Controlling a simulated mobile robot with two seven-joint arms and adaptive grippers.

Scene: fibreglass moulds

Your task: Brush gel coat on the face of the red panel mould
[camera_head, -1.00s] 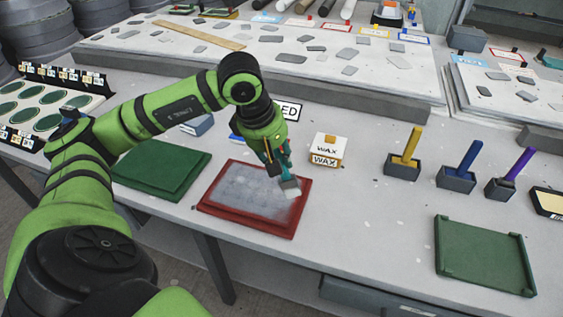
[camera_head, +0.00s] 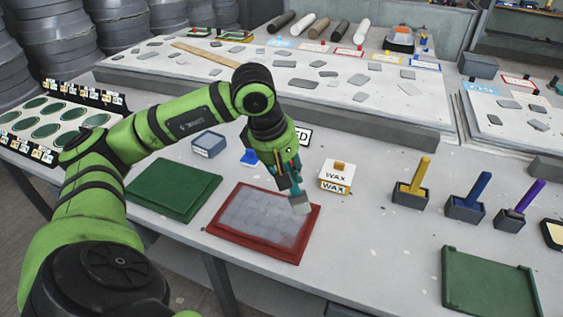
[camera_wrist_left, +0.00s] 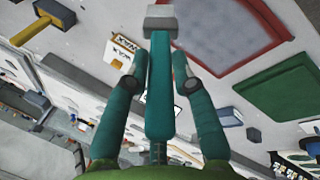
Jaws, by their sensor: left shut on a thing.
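The red panel mould (camera_head: 226,234) lies flat on the table in the head view. Its face is mottled grey and whitish inside a red rim. Part of it shows at the top right of the left wrist view (camera_wrist_left: 283,24). My left gripper (camera_head: 289,174) is above the mould's right part, shut on a teal-handled brush (camera_wrist_left: 160,95). The brush's pale head (camera_head: 301,205) points down at the right end of the mould, near the rim. I cannot tell whether the bristles touch it. My right gripper is out of view.
A green mould (camera_head: 172,190) lies left of the red one, and a green tray (camera_head: 488,284) is at the right. The wax box (camera_head: 336,176) stands behind. Yellow (camera_head: 420,172), blue (camera_head: 476,187) and purple (camera_head: 524,200) handles stand in dark holders.

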